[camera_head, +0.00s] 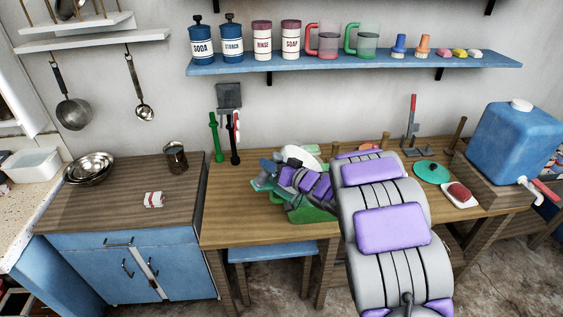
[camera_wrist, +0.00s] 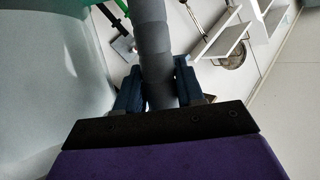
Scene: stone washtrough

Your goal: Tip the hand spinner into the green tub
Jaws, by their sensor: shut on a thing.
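My gripper (camera_wrist: 155,85) is shut on a thick grey handle (camera_wrist: 157,45) between its two dark blue fingers. A large pale, translucent body (camera_wrist: 50,85), which looks like the hand spinner's bowl, fills the left of the wrist view, with green at its top edge. The wrist view is rolled. In the head view, my gripper (camera_head: 268,178) is over the wooden table beside a white round part (camera_head: 300,155) of what looks like the spinner. The green tub (camera_head: 308,214) is below my arm, mostly hidden by it. The spinner's contents are hidden.
A teal round lid (camera_head: 432,172) and a white dish (camera_head: 460,196) with a red block are right of my arm. A blue water container (camera_head: 518,142) stands at the far right. The table's left part is clear. A blue shelf (camera_head: 350,63) holds cans and jugs above.

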